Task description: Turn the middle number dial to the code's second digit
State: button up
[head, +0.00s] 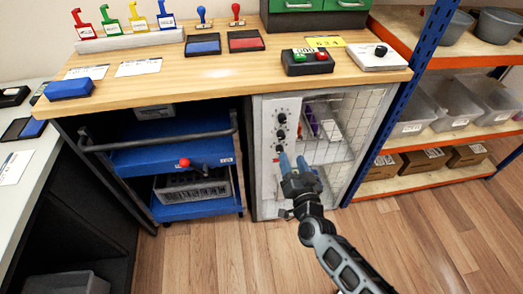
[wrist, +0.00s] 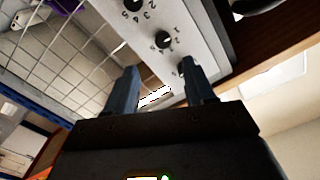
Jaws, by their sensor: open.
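A pale control panel (head: 268,140) on the front of the wire-mesh cabinet carries three black dials in a column. The middle dial (head: 281,134) is uncovered in the head view. It seems to be the dark knob (wrist: 163,39) in the wrist view, with small numbers beside it; its setting is unclear. My gripper (head: 292,161) is open and empty before the panel's lower part, below the middle dial. A yellow card (head: 325,42) on the bench bears digits too small to read surely.
The wooden bench top (head: 215,75) overhangs the cabinet. The mesh door (head: 335,120) is right of the panel. A blue cart (head: 170,158) stands to the left, and shelving with grey bins (head: 415,112) stands to the right. Open floor lies in front.

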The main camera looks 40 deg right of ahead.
aim_at(282, 138)
jog(key=x, duration=0.5)
jog(key=b+x, duration=0.1)
jog(key=x, duration=0.2)
jog(key=shift+w+a, duration=0.1)
jog(key=shift+w, duration=0.35)
jog(key=shift+c, duration=0.2)
grip_shut()
jog(key=shift+m, duration=0.3)
jog(key=m+b, duration=0.2)
jog(key=m, duration=0.1)
jog(key=shift+f+m, duration=0.15)
jog(key=shift+m, duration=0.25)
jog(key=shift+m+b, duration=0.6)
jog(key=shift+m, duration=1.2)
